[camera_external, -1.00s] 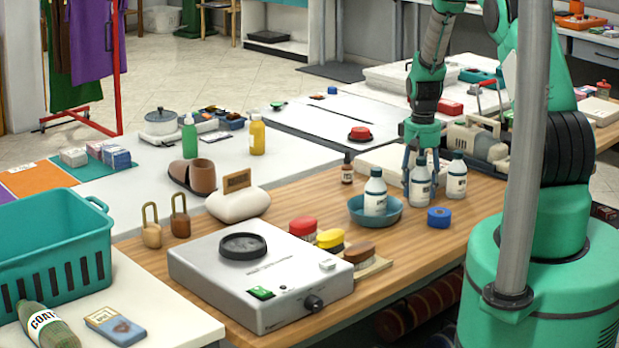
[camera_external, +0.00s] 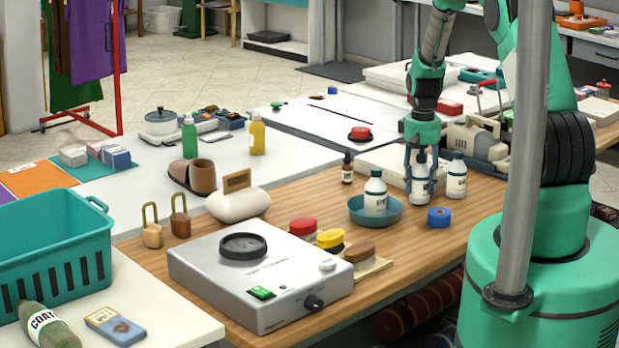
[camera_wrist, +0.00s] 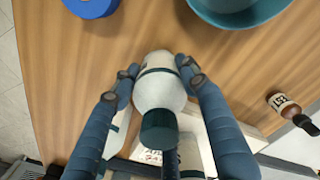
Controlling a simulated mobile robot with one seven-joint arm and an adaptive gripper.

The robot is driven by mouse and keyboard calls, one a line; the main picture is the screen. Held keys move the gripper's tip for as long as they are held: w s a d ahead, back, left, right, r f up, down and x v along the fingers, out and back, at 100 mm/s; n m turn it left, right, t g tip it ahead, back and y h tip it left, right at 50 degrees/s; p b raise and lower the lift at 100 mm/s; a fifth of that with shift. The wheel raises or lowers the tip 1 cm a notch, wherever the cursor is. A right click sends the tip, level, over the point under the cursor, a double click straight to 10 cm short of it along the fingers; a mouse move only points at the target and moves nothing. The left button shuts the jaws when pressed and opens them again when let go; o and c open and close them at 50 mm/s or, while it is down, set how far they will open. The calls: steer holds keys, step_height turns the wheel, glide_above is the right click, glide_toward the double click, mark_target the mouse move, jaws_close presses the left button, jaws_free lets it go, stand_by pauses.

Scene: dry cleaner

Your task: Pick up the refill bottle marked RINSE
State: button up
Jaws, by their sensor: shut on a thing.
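Three similar white bottles with dark caps and labels stand close together on the wooden table. My gripper (camera_external: 420,172) is shut on the middle one (camera_external: 421,185), which looks upright and at table height. The wrist view shows this held bottle (camera_wrist: 160,90) between my two blue fingers (camera_wrist: 158,72). A second bottle (camera_external: 456,180) stands just right of it. The third bottle (camera_external: 375,196) stands in a blue bowl (camera_external: 391,217) to the left. The label print is too small or turned away to read, so I cannot tell which is marked RINSE.
A blue roll (camera_external: 438,217) sits in front of the held bottle. A small brown dropper bottle (camera_external: 347,170) stands behind the bowl. A flat white case (camera_external: 385,163) and a beige machine (camera_external: 478,142) are close behind. Brushes and a grey device (camera_external: 260,285) occupy the table's left.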

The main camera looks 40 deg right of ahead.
mark_target(422, 155)
step_height(422, 155, up, 9)
steer(key=shift+r, duration=0.1)
stand_by(0.4)
